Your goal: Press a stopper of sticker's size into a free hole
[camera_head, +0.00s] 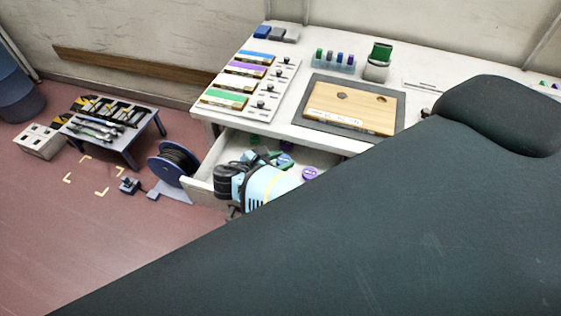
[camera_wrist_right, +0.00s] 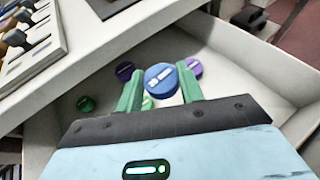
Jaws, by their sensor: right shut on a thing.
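My right gripper (camera_head: 282,158) is over an open drawer (camera_head: 197,191). In the right wrist view its green fingers are shut on a round blue stopper (camera_wrist_right: 160,80) with a white mark on top. Purple stoppers (camera_wrist_right: 124,71) (camera_wrist_right: 195,67) and a green stopper (camera_wrist_right: 86,103) lie in the drawer around it. A wooden board (camera_head: 362,105) lies on a dark mat (camera_head: 310,127) on the table. My left gripper is out of view.
Colour-striped boxes (camera_head: 230,98) and a knobbed panel (camera_head: 268,90) stand at the table's left. A rack of small coloured pieces (camera_head: 334,60) and a green-topped container (camera_head: 378,60) stand behind the board. A cable reel (camera_head: 172,163) stands left of the drawer.

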